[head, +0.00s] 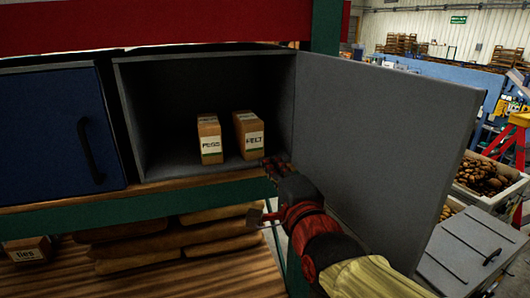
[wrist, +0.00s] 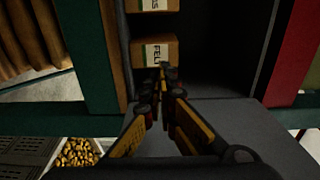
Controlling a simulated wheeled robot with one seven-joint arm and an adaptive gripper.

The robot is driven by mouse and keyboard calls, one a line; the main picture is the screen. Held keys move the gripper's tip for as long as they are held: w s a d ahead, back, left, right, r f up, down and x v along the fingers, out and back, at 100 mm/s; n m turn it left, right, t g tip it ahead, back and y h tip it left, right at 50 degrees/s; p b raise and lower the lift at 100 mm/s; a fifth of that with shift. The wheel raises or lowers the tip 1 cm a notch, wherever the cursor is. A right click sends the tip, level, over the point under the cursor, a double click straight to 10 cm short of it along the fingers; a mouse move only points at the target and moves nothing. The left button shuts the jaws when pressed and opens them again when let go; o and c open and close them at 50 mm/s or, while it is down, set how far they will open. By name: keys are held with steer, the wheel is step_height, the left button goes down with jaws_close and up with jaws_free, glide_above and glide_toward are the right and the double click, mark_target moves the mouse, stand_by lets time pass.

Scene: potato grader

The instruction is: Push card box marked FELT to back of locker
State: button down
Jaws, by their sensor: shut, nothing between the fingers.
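The card box marked FELT (head: 249,135) stands upright inside the open grey locker (head: 281,95), right of a second card box (head: 209,139) whose label looks like PEGS. The dark locker interior shows behind both boxes. In the wrist view the FELT box (wrist: 150,52) has its label facing me, turned sideways. My gripper (head: 268,164) is at the locker's front opening, low and to the right of the FELT box's front. Its fingers (wrist: 165,68) are shut and empty, with the tips overlapping the label's edge in the wrist view. I cannot tell whether they touch it.
The locker's grey door (head: 385,140) stands open on the right, close beside my arm. A closed blue locker door (head: 50,135) is at left. Sacks (head: 175,238) lie on the shelf below, with a box marked "ties" (head: 27,249). A potato crate (head: 490,178) stands beyond the door.

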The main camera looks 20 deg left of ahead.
steer(key=p+x, duration=0.4)
steer(key=x, duration=0.6)
steer(key=shift+w+a, duration=0.1)
steer(key=shift+w, duration=0.15)
steer(key=shift+b+x, duration=0.7)
steer(key=shift+x, duration=8.6)
steer(key=shift+s+d+b, duration=0.2)
steer(key=shift+d+b, duration=0.15)
steer(key=shift+b, duration=0.15)
steer(key=b, duration=1.2)
glide_toward(253, 138)
steer(key=shift+s+d, duration=0.25)
steer(key=shift+s, duration=0.2)
